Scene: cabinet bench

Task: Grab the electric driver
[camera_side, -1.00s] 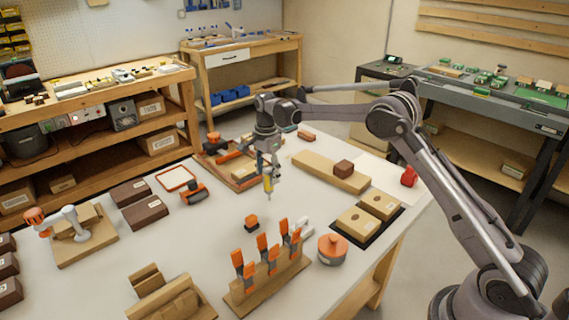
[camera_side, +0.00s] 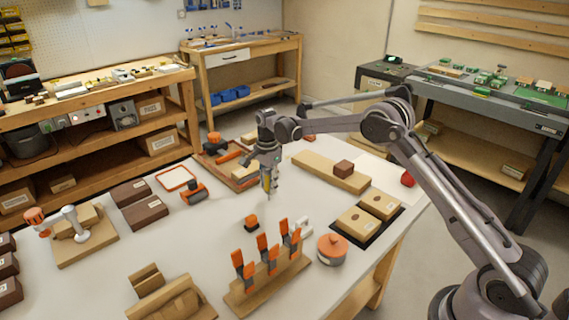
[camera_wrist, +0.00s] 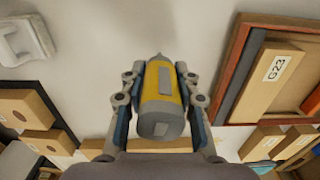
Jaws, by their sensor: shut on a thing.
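The electric driver (camera_wrist: 160,95) is a yellow and grey cylinder with a narrow tip, seen between my fingers in the wrist view. In the side view the driver (camera_side: 267,183) hangs roughly upright, tip down, above the white bench top. My gripper (camera_wrist: 160,82) is shut on the driver's body, with one finger along each side. My gripper also shows in the side view (camera_side: 269,182), over the middle of the bench. Its fingers partly hide the driver there, and I cannot tell the exact gap below the tip.
A wooden block with orange-handled clamps (camera_side: 268,283) stands in front, near a small orange-and-black piece (camera_side: 251,221). A round orange-lidded pot (camera_side: 332,249) is to the right. A wooden tray (camera_side: 236,175) lies behind.

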